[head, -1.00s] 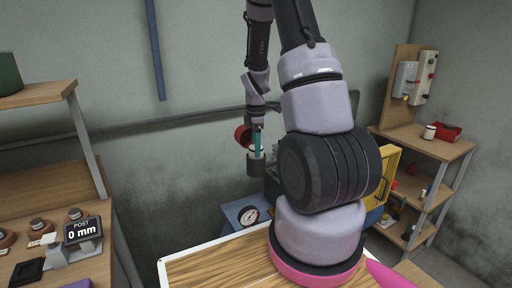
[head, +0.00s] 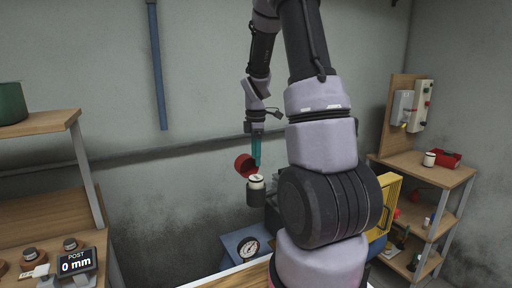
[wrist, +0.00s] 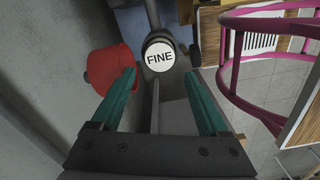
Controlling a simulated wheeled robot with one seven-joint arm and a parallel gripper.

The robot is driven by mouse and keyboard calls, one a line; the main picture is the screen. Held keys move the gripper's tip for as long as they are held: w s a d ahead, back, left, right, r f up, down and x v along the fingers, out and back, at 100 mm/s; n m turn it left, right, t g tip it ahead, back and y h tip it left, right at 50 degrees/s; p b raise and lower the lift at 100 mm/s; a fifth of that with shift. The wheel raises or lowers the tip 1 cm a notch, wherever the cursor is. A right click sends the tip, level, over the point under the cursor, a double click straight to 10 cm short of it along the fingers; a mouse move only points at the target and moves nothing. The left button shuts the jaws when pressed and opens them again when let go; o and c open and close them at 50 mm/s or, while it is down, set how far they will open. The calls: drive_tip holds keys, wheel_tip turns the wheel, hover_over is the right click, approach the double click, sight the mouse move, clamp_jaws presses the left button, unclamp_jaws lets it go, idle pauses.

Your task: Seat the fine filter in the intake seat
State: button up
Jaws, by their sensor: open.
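The fine filter (head: 257,182) shows as a white round top above the rim of a dark cylindrical cup, the intake seat (head: 256,198). In the wrist view the filter's white top (wrist: 159,57) reads "FINE". My gripper (head: 257,165) is above the filter in the head view, teal fingers pointing down, with a small gap between. In the wrist view my gripper (wrist: 159,78) is open, its fingers apart and empty. The filter's lower part is hidden inside the cup, so its depth cannot be told.
A red open cap (head: 245,165) stands beside the cup, near my fingers; it also shows in the wrist view (wrist: 108,72). A pressure gauge (head: 248,248) sits on a blue box below. A pink rail (wrist: 235,70) is at the right in the wrist view. A yellow frame (head: 384,203) stands farther right.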

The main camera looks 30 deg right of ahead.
drive_tip(key=s+a+r+m+t, duration=0.2)
drive_tip(key=s+a+r+m, duration=0.25)
drive_tip(key=r, duration=0.45)
drive_tip(key=s+a+r+m+t, duration=0.25)
drive_tip(key=s+r+m, duration=0.2)
drive_tip(key=r, duration=0.35)
drive_tip(key=s+a+r+m+t+y, duration=0.2)
drive_tip(key=s+a+r+m, duration=0.4)
drive_tip(key=s+m, duration=0.4)
drive_tip(key=shift+s+a+t, duration=0.2)
drive_tip(key=shift+s+t, duration=0.1)
drive_tip(key=shift+t, duration=0.05)
